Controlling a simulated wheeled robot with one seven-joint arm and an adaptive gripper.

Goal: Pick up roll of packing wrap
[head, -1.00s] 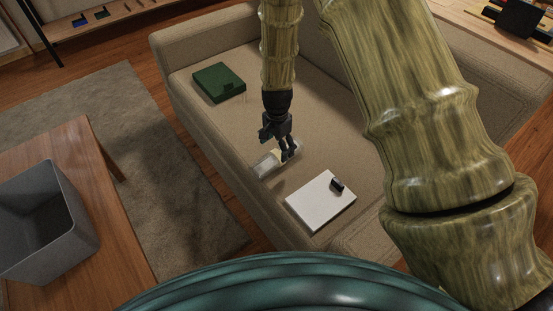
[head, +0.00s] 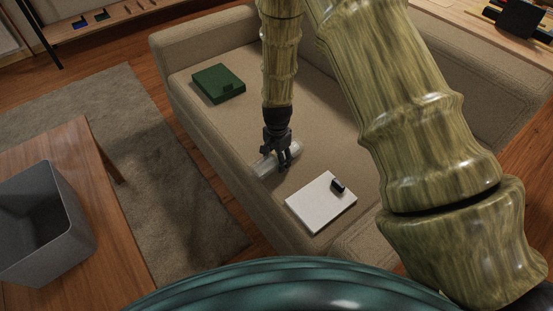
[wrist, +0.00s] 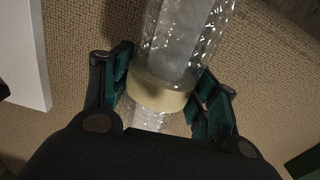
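The roll of packing wrap (head: 268,165) is a clear, shiny cylinder on the sofa seat in the head view. In the wrist view the roll (wrist: 182,40) runs down from the top edge, with a pale yellow band near its lower end. My gripper (head: 281,161) points down at the roll in the head view. In the wrist view my gripper (wrist: 160,92) has one teal-padded finger on each side of the roll at the yellow band, and both look in contact. The lowest end of the roll is partly hidden by my gripper's body.
A white flat box (head: 318,205) with a small dark object (head: 338,185) on it lies near the roll. A dark green box (head: 218,84) lies farther back on the beige sofa (head: 320,110). A grey bin (head: 40,225) stands on a wooden table (head: 75,165) at left.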

